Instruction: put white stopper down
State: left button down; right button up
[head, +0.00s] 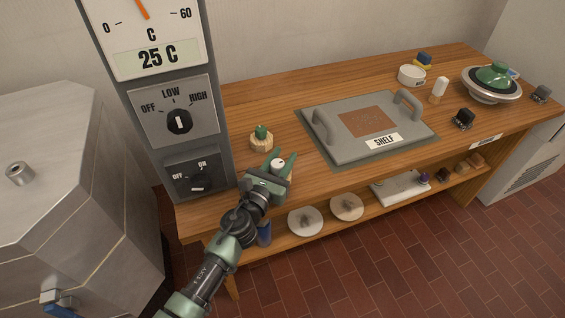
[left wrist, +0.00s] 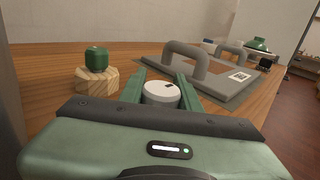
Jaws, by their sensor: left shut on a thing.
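My left gripper (head: 281,156) is shut on the white stopper (head: 277,164), near the left end of the wooden table (head: 240,103). In the left wrist view the round white stopper (left wrist: 160,93), with a small dark mark on top, sits between the two green fingers (left wrist: 160,77). I cannot tell whether its underside touches the tabletop. A green stopper (head: 261,131) on a light wooden block (head: 262,143) stands just beyond the gripper; in the left wrist view the green stopper (left wrist: 97,59) is left of the fingers. My right gripper is not in view.
A grey lid-like plate labelled SHELF (head: 340,105), with two handles, lies to the right. A control column (head: 180,80) stands left. At the far right are a white bowl (head: 411,76), a small black block (head: 463,120) and a round dish with a green top (head: 492,87). Discs lie on the lower shelf.

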pick_arm(q)
jog(key=shift+r, duration=0.1)
jog(key=shift+f, duration=0.2)
jog(key=c, duration=1)
grip_release()
jog(key=shift+r, duration=0.1)
jog(key=shift+r, duration=0.2)
jog(key=v, duration=1.2)
jog(key=shift+f, duration=0.1)
